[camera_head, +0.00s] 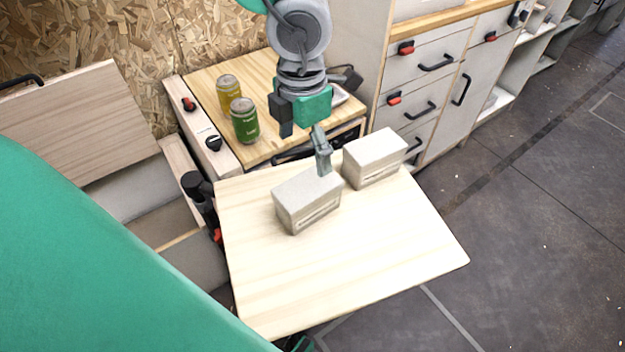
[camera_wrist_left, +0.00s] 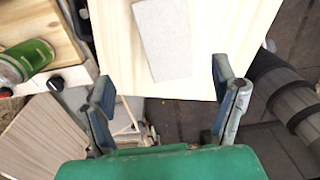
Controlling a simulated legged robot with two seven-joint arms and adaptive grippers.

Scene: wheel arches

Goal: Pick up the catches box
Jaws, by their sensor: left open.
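Two pale grey boxes stand on the light wooden board (camera_head: 400,260) in the head view: a nearer left box (camera_head: 308,203) and a farther right box (camera_head: 375,158). Their printing is too small to read, so I cannot tell which is the catches box. My left gripper (camera_head: 304,148) comes down from the top, at the far edge of the board. One finger overlaps the left box's far edge in the picture; contact is unclear. In the left wrist view my left gripper (camera_wrist_left: 164,92) is open and empty, and one pale box (camera_wrist_left: 162,38) lies beyond the fingertips. My right gripper is not seen.
A yellow can (camera_head: 229,92) and a green can (camera_head: 245,120) stand on a wooden-topped cabinet (camera_head: 205,78) behind the board. Drawers (camera_head: 425,75) with black handles stand at the back right. The near and right parts of the board are clear.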

